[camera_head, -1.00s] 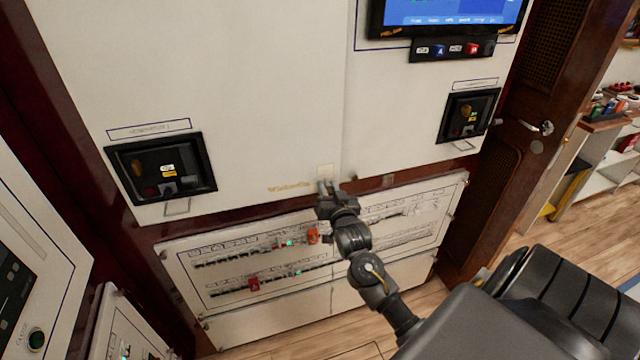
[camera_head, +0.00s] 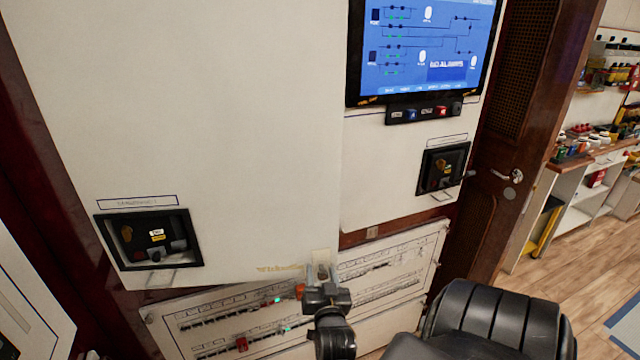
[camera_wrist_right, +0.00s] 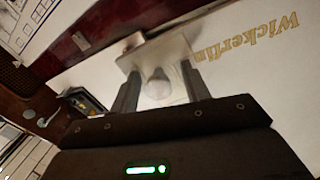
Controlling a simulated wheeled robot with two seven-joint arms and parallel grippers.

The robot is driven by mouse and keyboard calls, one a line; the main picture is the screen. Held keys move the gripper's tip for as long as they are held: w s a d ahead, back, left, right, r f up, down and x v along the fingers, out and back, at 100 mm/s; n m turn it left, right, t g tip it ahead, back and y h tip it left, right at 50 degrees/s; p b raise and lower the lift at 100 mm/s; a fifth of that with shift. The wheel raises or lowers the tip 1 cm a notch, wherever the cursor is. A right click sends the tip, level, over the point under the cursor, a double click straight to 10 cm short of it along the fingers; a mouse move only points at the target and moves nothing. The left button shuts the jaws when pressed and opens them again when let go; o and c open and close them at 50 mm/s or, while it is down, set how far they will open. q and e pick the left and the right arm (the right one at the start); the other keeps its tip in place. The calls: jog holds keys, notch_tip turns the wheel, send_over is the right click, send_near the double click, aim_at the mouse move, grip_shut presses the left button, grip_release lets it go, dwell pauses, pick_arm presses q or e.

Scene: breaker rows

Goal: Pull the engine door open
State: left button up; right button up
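The engine door (camera_head: 200,120) seems to be the large white panel on the left of the head view, with gold lettering near its lower right corner. A pale handle (camera_head: 321,258) sits at that corner. My right gripper (camera_head: 322,275) is at the handle. My left gripper is not in view.
A breaker panel (camera_head: 385,268) with rows of switches lies below the door. A screen (camera_head: 425,45) and a black recessed switch box (camera_head: 443,168) are on the right panel. A black padded seat (camera_head: 495,322) stands at lower right. Wooden floor (camera_head: 560,260) is clear at right.

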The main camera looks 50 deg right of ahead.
jog(key=shift+s, duration=0.1)
jog(key=shift+s+a, duration=0.15)
jog(key=shift+a, duration=0.05)
jog(key=p+v, duration=0.2)
jog(key=v, duration=0.5)
